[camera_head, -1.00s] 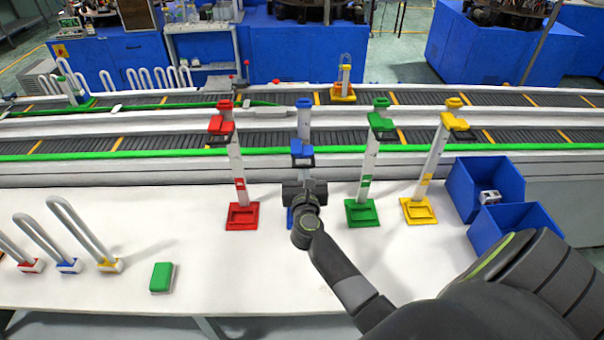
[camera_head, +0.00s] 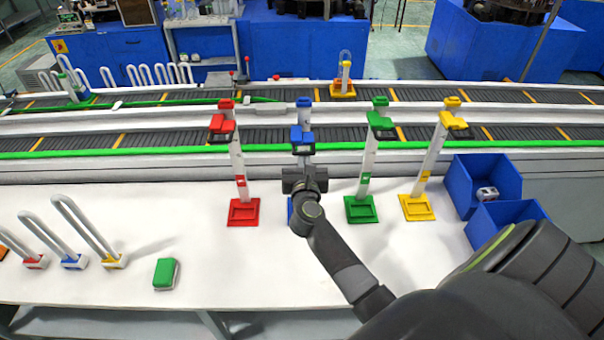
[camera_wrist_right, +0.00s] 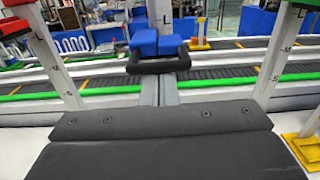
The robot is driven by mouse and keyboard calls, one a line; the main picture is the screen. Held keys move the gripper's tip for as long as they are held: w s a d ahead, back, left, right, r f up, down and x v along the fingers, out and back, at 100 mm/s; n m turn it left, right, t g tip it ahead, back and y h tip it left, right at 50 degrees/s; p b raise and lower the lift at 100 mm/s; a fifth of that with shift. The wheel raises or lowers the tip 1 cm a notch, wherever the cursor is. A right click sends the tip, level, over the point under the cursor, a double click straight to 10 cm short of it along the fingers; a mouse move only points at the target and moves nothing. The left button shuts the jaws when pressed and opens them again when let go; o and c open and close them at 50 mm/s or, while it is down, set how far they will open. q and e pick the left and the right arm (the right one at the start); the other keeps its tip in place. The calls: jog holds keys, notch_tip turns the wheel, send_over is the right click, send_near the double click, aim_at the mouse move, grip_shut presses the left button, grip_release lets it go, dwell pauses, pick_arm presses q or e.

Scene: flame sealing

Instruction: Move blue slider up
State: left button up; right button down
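The blue slider (camera_head: 302,136) sits high on its white upright post, a short way below the blue top cap (camera_head: 304,102). In the right wrist view the slider (camera_wrist_right: 158,43) shows as blue blocks with a dark loop-shaped bracket below. My right gripper (camera_head: 304,174) is in front of the blue post, just below the slider. Its dark body fills the lower part of the wrist view. Its fingertips cannot be made out, so opening and contact with the slider are unclear. The post's blue base (camera_head: 292,210) is mostly hidden behind my arm. My left gripper is not in view.
A red post (camera_head: 238,165) stands left; green (camera_head: 366,165) and yellow (camera_head: 431,160) posts stand right. Blue bins (camera_head: 475,190) are at the table's right. Several looped tubes (camera_head: 85,228) and a green block (camera_head: 166,273) are at the left. A conveyor runs behind.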

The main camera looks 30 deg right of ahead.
jog(key=shift+r, duration=2.2)
jog(key=shift+f+b, duration=0.6)
jog(key=shift+f, duration=0.3)
jog(key=p+v, duration=0.1)
jog(key=v, duration=0.9)
